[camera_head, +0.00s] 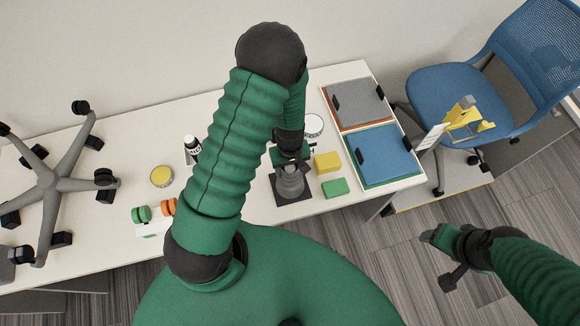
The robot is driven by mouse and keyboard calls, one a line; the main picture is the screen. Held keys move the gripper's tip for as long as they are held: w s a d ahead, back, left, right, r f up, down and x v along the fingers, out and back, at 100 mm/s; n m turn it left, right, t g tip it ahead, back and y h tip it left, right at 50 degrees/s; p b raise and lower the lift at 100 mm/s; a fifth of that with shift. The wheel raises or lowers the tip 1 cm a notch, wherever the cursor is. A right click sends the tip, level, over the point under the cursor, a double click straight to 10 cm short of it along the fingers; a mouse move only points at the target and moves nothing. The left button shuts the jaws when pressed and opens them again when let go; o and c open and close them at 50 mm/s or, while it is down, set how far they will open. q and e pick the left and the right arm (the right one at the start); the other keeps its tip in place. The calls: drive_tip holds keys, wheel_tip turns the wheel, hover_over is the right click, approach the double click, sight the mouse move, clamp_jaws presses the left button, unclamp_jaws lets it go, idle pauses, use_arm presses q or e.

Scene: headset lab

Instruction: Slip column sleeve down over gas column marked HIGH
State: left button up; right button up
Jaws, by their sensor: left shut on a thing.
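A grey ribbed, tapering sleeve (291,182) is at the middle of the table, over a dark square plate (283,200). My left gripper (291,153) is directly above it and shut on its upper end. My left arm hides much of this area, and I cannot tell whether the sleeve touches the plate. A black cylinder with a white label and light top (192,148) stands left of my arm; its label is too small to read, and I see no clear HIGH mark. My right gripper (446,256) is off the table at the lower right, empty, its fingers apart.
Yellow (327,162) and green (335,188) blocks lie right of the sleeve. Grey (358,103) and blue (386,152) panels lie further right. A five-legged chair base (48,180) is at the left. A yellow tin (161,176) and green and orange rolls are near the front edge. A blue chair (458,92) stands right.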

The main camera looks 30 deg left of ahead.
use_arm(q)
drive_tip(key=shift+f+b, duration=0.45)
drive_tip(key=shift+f, duration=0.25)
drive_tip(key=o, duration=1.4)
drive_tip(key=shift+r, duration=0.1)
wheel_tip(320, 180, up, 16)
drive_tip(key=shift+r, duration=0.25)
drive_tip(key=s+d+f+m+t+b, duration=0.1)
drive_tip(key=m+b, duration=0.1)
drive_tip(key=m, duration=0.1)
drive_tip(key=s+d+f+m+b, duration=0.1)
drive_tip(key=s+d+m+b, duration=0.1)
drive_tip(key=m, duration=0.1)
drive_tip(key=s+d+f+m+t+b, duration=0.1)
drive_tip(key=m+b, duration=0.1)
drive_tip(key=m, duration=0.2)
drive_tip(key=shift+s+d+f+t+b, duration=0.3)
drive_tip(key=shift+s+d+f+b, duration=0.05)
drive_tip(key=shift+d+f, duration=0.05)
